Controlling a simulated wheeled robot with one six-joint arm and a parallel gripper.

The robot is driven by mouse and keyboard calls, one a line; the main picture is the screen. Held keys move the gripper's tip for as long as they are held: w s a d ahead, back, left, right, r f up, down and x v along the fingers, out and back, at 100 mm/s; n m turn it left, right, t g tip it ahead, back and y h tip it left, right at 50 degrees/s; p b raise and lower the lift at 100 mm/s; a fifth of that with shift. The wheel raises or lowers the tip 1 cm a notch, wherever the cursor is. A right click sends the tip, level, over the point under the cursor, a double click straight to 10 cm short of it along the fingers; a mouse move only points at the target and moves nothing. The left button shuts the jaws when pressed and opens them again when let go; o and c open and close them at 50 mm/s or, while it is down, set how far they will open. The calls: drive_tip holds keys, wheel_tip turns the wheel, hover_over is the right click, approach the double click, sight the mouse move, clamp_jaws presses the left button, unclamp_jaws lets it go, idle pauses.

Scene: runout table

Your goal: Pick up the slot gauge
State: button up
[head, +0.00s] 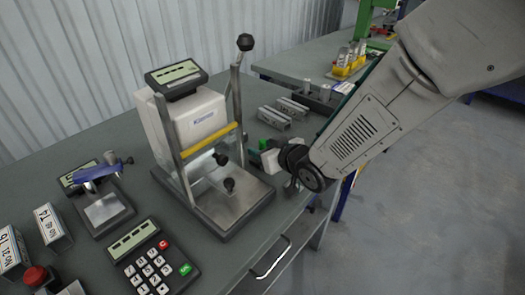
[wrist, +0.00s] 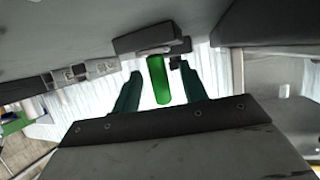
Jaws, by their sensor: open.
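A bright green upright cylinder on a dark block, which I take to be the slot gauge, shows in the wrist view (wrist: 158,80); it also shows small in the head view (head: 263,144), partly hidden by my wrist. My gripper (wrist: 160,74) is open in the wrist view, with one dark green finger on each side of the green cylinder. There are gaps between the cylinder and both fingers. In the head view my gripper (head: 265,155) is low at the table's right edge, mostly hidden behind my wrist.
A lever press (head: 228,185) stands just left of my gripper. Labelled metal blocks (head: 274,118) and a dark rack (head: 318,98) lie behind it. A keypad (head: 150,262) and a small stand (head: 102,207) are further left. Open floor lies right of the table.

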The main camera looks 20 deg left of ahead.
drive_tip(key=shift+w+a+f, duration=0.1)
drive_tip(key=shift+w+a, duration=0.05)
drive_tip(key=shift+a, duration=0.05)
clamp_jaws()
